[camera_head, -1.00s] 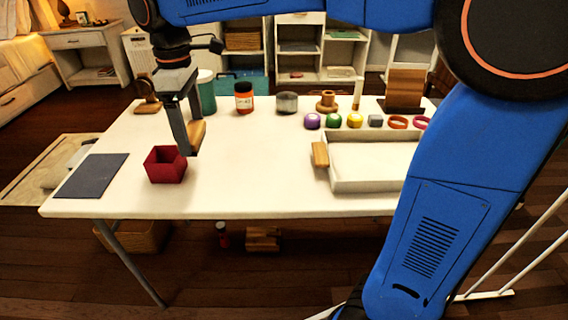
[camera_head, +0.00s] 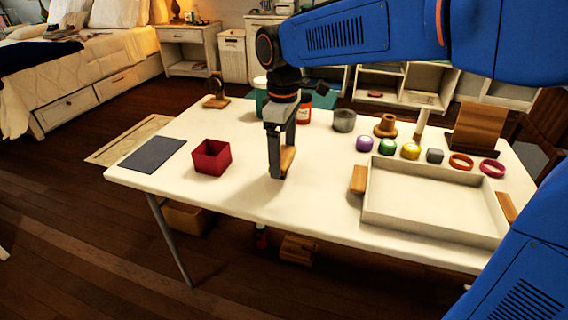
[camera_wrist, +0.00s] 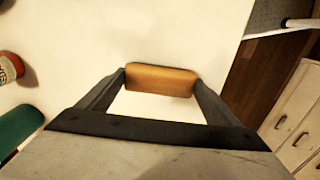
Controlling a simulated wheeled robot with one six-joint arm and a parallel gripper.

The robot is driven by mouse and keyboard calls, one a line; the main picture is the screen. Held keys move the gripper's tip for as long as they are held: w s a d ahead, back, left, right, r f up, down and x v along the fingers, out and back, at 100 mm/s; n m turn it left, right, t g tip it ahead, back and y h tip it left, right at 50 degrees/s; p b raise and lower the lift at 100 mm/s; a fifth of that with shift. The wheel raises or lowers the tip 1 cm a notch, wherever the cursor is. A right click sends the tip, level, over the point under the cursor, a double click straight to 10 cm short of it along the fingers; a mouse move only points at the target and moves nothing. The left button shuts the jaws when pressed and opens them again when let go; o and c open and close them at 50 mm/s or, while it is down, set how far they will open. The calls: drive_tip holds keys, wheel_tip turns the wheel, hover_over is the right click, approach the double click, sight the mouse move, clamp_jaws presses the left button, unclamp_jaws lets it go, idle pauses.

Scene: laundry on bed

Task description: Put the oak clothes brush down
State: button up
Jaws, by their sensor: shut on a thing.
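The oak clothes brush (camera_wrist: 160,80) is a light-brown wooden block. In the wrist view my gripper (camera_wrist: 160,82) is shut on it, one finger at each end. In the head view my gripper (camera_head: 280,170) points down over the middle of the white table (camera_head: 240,208), and the brush (camera_head: 288,157) shows partly behind the fingers. I cannot tell whether the brush touches the table top.
A red box (camera_head: 211,157) and a dark mat (camera_head: 153,155) lie to the left. A white tray (camera_head: 430,222) with wooden handles is to the right. Behind stand an orange jar (camera_head: 304,112), a green container (camera_head: 261,100) and several small items. Table around the gripper is clear.

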sight(283, 156)
drive_tip(key=shift+f, duration=1.65)
drive_tip(key=shift+f, duration=0.15)
drive_tip(key=o, duration=1.1)
wheel_tip(283, 156, up, 12)
drive_tip(key=shift+r, duration=0.15)
